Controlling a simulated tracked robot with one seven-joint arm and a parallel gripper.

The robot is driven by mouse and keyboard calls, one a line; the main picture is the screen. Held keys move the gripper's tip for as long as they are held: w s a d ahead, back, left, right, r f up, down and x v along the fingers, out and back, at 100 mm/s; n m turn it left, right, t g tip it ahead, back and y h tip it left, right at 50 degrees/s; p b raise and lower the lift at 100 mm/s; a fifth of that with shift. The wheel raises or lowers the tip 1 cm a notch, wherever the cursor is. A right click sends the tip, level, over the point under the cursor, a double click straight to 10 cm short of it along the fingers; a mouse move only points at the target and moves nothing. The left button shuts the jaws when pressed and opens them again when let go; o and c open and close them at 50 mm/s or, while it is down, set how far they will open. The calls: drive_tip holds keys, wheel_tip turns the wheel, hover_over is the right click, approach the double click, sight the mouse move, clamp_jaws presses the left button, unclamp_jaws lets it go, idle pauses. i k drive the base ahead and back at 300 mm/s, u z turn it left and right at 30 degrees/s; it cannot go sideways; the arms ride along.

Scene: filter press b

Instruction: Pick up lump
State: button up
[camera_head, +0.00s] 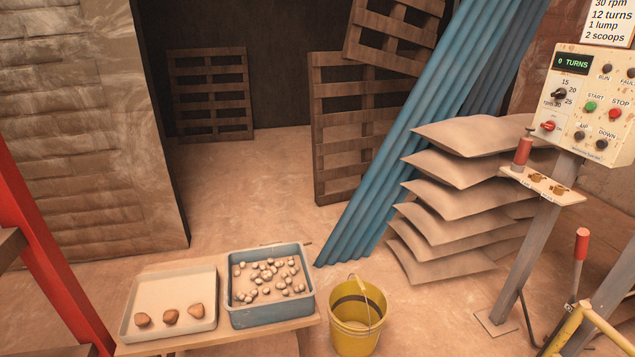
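Three brown lumps lie in a row near the front of a shallow cream tray (180,286). They are the left lump (142,320), the middle lump (171,316) and the right lump (196,310), and they lie apart from each other. The tray rests on a low wooden table (245,332) at the lower left. My gripper is not visible in this view.
A blue bin (270,316) of several small pale pieces stands right of the tray. A yellow bucket (356,340) stands on the floor beside the table. Stacked sacks (455,200) and a control panel (595,105) stand right. A red post (40,260) rises left.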

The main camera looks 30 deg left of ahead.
sight(141, 319)
drive_tip(key=z, duration=0.5)
drive_tip(key=i, duration=0.1)
drive_tip(key=u, duration=3.05)
drive_tip(key=k, duration=0.55)
drive_tip(key=u, duration=0.2)
drive_tip(key=i, duration=0.55)
drive_tip(key=z, duration=0.35)
